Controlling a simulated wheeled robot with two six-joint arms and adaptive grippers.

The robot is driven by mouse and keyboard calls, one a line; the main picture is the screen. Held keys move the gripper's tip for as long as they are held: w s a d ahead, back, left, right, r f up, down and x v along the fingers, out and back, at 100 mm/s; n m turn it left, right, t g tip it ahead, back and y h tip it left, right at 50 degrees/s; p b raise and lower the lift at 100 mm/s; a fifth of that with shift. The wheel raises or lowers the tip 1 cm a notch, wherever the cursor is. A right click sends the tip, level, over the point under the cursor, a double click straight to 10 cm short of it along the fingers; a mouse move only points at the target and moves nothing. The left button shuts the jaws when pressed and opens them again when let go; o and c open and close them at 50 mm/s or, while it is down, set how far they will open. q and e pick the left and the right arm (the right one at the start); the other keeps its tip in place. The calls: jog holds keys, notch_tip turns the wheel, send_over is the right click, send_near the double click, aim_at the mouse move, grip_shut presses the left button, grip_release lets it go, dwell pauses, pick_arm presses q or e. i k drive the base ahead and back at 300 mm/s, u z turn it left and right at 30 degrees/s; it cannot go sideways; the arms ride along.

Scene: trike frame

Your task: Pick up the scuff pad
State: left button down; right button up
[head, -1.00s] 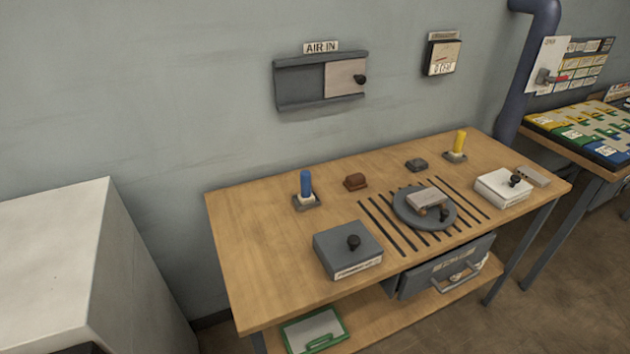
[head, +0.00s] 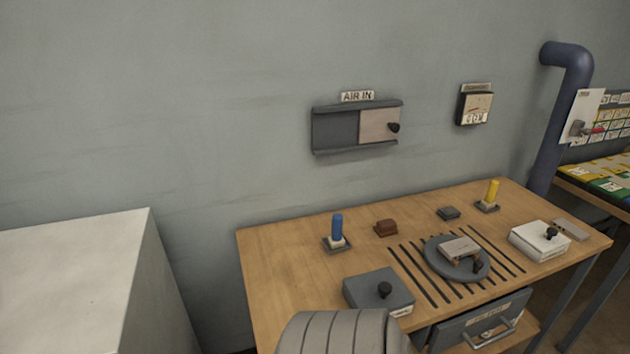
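A small reddish-brown block (head: 386,228) with a raised top lies on the wooden workbench (head: 285,257), right of the blue stick. It may be the scuff pad. A small flat dark grey block (head: 449,213) lies farther back and to the right; I cannot tell for certain which of the two is the pad. Both lie free on the bench top, with nothing touching them. Neither of my grippers is in view.
A blue stick (head: 337,228) and a yellow stick (head: 492,193) stand in holders. A grey lidded box (head: 372,290), a slotted area with a round plate (head: 437,263) and a white box (head: 540,240) occupy the bench. A white cabinet (head: 70,285) stands left.

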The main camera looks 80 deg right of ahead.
aim_at(388, 227)
jog(key=u, duration=0.05)
jog(key=k, duration=1.35)
jog(key=z, duration=1.2)
